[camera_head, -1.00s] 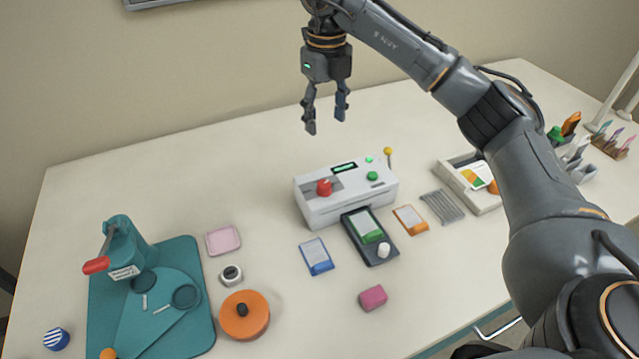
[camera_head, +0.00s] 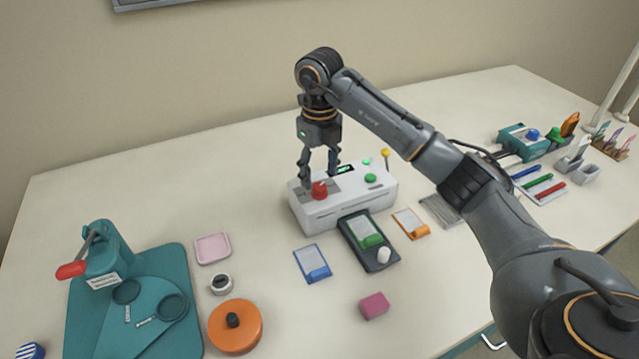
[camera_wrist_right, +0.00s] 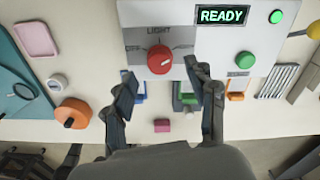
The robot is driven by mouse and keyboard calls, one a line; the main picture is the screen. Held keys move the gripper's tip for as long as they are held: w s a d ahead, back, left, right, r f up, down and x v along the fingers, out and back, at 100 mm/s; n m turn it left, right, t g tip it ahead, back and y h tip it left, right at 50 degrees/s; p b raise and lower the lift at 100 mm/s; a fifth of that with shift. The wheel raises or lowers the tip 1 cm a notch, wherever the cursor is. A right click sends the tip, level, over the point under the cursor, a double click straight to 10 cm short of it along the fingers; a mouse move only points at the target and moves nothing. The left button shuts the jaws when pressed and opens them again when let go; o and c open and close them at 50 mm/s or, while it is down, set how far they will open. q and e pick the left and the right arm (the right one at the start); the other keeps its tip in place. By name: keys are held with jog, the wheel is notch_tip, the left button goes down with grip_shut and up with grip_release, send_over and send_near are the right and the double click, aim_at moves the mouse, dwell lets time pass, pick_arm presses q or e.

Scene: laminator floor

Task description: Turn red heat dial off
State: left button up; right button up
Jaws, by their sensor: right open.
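The white laminator (camera_head: 345,205) stands on the table with a red heat dial (camera_head: 320,190) on its top left. A green button (camera_head: 370,178) and a lit green display (camera_head: 345,169) are on its right half. In the right wrist view the display (camera_wrist_right: 222,15) reads READY, and the dial (camera_wrist_right: 160,58) sits beside the word LIGHT. My right gripper (camera_head: 319,180) is open, pointing down just above and behind the dial. In the wrist view its fingers (camera_wrist_right: 170,90) are apart, with the dial between and beyond them; contact does not show. My left gripper is out of view.
A dark tray (camera_head: 368,240) with a green card is at the laminator's front. Blue (camera_head: 312,263) and orange (camera_head: 410,223) cards lie either side. A pink block (camera_head: 374,305), orange disc (camera_head: 235,326) and teal press (camera_head: 105,255) are nearer. Table behind the laminator is clear.

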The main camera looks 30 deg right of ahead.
aim_at(320, 186)
jog(key=shift+f, duration=1.75)
jog(key=c, duration=1.1)
